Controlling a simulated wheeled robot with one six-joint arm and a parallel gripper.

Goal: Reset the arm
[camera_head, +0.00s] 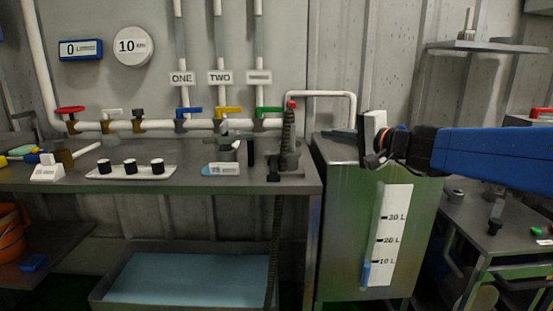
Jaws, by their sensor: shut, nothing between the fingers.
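My arm (490,155) is blue and reaches in from the right edge, about level, above the right side table. My gripper (368,160) is at its left end, in front of the upper part of a metal tank (345,215). The gripper is shut and empty. Its fingertips are small and dark in this view. A white block-like part (373,127) shows just above the gripper; I cannot tell whether it belongs to the wrist.
A grey workbench (225,186) at the left holds a tray (160,174) with black-topped cups. Valves with coloured handles line a white pipe (160,124) behind it. A blue-bottomed basin (190,278) is below. A cluttered side table (478,222) stands right.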

